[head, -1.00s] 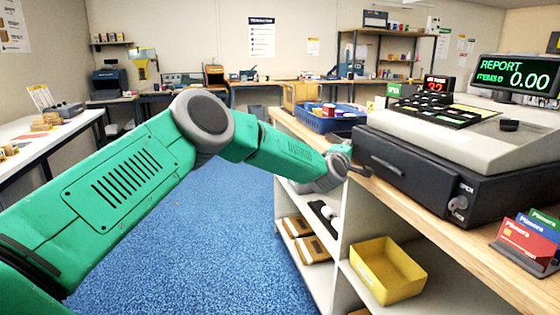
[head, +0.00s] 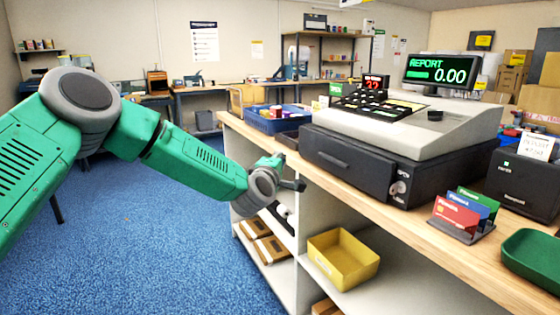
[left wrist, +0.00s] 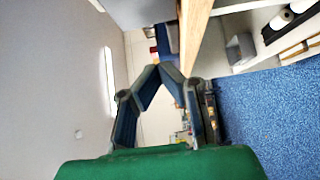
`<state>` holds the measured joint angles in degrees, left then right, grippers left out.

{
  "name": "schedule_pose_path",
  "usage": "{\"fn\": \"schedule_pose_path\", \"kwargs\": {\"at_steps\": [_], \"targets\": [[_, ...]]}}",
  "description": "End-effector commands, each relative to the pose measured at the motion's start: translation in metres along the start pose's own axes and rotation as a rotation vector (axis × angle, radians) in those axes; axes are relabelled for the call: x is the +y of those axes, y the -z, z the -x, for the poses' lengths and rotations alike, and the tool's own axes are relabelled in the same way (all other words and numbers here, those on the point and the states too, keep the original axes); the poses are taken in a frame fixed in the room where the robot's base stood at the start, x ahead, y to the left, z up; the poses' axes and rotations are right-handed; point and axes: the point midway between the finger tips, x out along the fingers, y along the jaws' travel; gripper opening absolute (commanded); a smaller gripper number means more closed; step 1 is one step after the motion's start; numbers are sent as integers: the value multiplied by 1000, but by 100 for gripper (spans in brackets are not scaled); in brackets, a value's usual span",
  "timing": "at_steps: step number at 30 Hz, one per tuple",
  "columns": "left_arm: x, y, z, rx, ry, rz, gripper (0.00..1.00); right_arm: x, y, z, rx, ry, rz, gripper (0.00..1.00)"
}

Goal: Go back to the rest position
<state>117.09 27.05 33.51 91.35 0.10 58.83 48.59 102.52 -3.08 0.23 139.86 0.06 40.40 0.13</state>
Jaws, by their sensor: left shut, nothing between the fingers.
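My left gripper (head: 300,185) is at the end of my green arm, in front of the counter's (head: 412,203) near edge. It is a little below and left of the closed black cash drawer (head: 345,160) and looks apart from it. In the left wrist view its two dark fingers (left wrist: 160,70) meet at the tips with nothing between them, beside the wooden counter edge. The cash register (head: 440,130) sits on the drawer. My right gripper is in neither view.
Below the counter are shelves with a yellow bin (head: 343,258) and brown boxes (head: 268,238). A blue crate (head: 277,122) stands at the counter's far end. Blue floor (head: 150,240) is clear at left.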

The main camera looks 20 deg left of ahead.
Motion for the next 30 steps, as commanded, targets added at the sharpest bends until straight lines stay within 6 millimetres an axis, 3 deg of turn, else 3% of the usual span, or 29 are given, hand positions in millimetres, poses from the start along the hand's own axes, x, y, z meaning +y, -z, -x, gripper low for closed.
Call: {"fn": "schedule_pose_path", "kwargs": {"at_steps": [8,11,14,17,21,26,30], "targets": [[-2,-1,10,-2,4,-5,0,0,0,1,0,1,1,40],[-20,-12,17,-30,39,-46,0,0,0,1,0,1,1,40],[-62,-36,39,-97,120,-147,0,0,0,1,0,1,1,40],[-120,-59,76,-195,233,-290,0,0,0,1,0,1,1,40],[-203,-76,144,-357,399,-505,0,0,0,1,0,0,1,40],[-283,-75,238,-562,583,-747,0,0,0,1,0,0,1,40],[-336,-55,331,-763,742,-954,0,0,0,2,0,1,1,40]]}}
